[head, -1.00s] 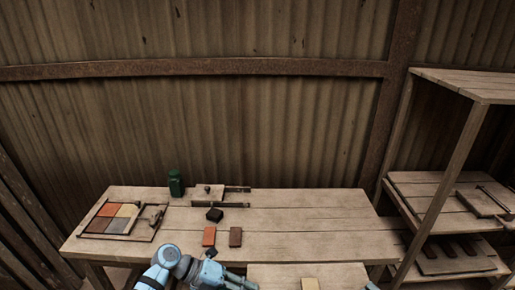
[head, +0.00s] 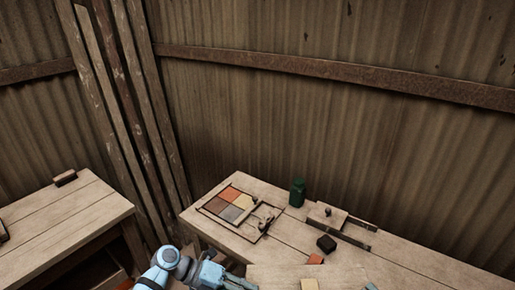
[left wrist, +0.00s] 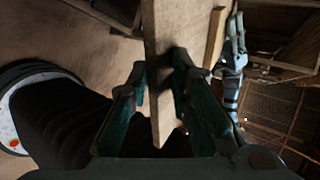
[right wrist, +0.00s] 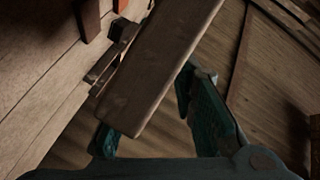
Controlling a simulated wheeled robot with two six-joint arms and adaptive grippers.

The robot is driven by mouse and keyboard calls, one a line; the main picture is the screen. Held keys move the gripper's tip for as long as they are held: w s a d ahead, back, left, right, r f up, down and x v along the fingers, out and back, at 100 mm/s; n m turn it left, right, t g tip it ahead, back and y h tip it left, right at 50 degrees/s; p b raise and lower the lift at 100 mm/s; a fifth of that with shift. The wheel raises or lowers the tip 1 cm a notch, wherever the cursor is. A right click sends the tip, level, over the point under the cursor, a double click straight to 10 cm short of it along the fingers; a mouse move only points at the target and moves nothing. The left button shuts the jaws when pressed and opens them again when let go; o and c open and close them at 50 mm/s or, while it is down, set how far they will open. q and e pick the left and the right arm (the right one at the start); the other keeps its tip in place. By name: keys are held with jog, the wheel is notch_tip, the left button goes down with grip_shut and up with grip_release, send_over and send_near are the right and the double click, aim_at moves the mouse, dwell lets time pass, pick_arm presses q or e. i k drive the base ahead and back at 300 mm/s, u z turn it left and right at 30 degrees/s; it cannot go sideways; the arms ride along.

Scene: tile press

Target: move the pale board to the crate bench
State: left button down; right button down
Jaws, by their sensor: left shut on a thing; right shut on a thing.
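The pale board (head: 275,272) is at the bottom edge of the head view, in front of the workbench, with its near part cut off. My left gripper (head: 252,285) is shut on its left end. In the left wrist view the board (left wrist: 165,110) runs between the two fingers (left wrist: 157,75). My right gripper (right wrist: 147,100) is shut on the board (right wrist: 165,65) in the right wrist view; in the head view it is almost wholly out of frame. A bench (head: 65,225) stands at the left of the head view, with an open dark space below and a small brown block (head: 65,178) on its back edge.
The workbench (head: 400,250) holds a tray of coloured tiles (head: 222,208), a green jar (head: 297,193), a press (head: 327,216) and a black block (head: 326,243). Upright planks (head: 125,85) lean in the corner. The left bench top is mostly clear.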

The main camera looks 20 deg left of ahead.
aim_at(59, 227)
jog(key=u, duration=1.1)
jog(key=i, duration=1.25)
jog(key=u, duration=1.25)
jog(key=i, duration=1.25)
jog(key=u, duration=0.6)
